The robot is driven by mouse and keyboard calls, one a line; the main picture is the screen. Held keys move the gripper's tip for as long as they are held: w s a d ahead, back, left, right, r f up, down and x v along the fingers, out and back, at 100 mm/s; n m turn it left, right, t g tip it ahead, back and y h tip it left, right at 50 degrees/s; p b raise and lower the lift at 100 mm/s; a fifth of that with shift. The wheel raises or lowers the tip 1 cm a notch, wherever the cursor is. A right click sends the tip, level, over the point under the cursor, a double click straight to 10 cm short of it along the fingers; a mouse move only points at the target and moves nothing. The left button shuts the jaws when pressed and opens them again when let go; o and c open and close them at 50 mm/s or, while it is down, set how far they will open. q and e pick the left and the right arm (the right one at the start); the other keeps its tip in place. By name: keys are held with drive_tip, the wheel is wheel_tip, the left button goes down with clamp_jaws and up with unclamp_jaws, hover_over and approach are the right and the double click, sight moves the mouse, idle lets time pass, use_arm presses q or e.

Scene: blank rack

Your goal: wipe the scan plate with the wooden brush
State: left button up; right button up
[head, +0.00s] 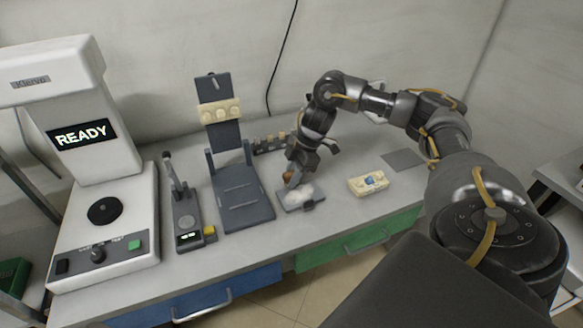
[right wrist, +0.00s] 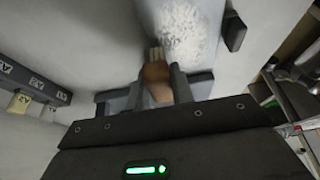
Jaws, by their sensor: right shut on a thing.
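The wooden brush (right wrist: 156,73) is held between the two fingers of my right gripper (head: 292,178), its pale bristles pointing away from the palm. In the head view only a small brown part of the brush (head: 287,176) shows, the rest hidden by the fingers. The gripper is over the left back part of a small grey plate (head: 288,204), seemingly the scan plate, which bears a patch of white powder (head: 300,194). In the right wrist view the bristles are at the edge of the powder (right wrist: 182,35); contact is unclear. My left gripper is not in view.
A white machine (head: 80,235) showing READY stands at the left. Beside it are a small device (head: 185,220) and a dark upright stand (head: 243,198). A labelled rack (head: 270,144) is behind the plate. A cream block (head: 357,187) and a flat grey square (head: 404,160) lie to the right.

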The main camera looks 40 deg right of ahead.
drive_tip(key=shift+s+d, duration=0.2)
drive_tip(key=shift+d, duration=0.3)
drive_tip(key=shift+s+a+p, duration=0.3)
drive_tip(key=shift+s+p, duration=0.55)
drive_tip(key=shift+p, duration=0.05)
drive_tip(key=shift+s+a+p, duration=0.2)
drive_tip(key=shift+s+p, duration=0.1)
drive_tip(key=shift+s, duration=0.3)
drive_tip(key=shift+s+a+f, duration=0.1)
drive_tip(key=shift+s+f, duration=0.05)
drive_tip(key=shift+s+a+p, duration=0.2)
drive_tip(key=shift+s+p, duration=0.3)
drive_tip(key=shift+s, duration=0.15)
drive_tip(key=shift+s+a+p, duration=0.2)
drive_tip(key=shift+s+p, duration=0.25)
drive_tip(key=shift+s, duration=0.15)
drive_tip(key=shift+s+a, duration=0.15)
drive_tip(key=shift+s, duration=0.3)
drive_tip(key=shift+f, duration=0.1)
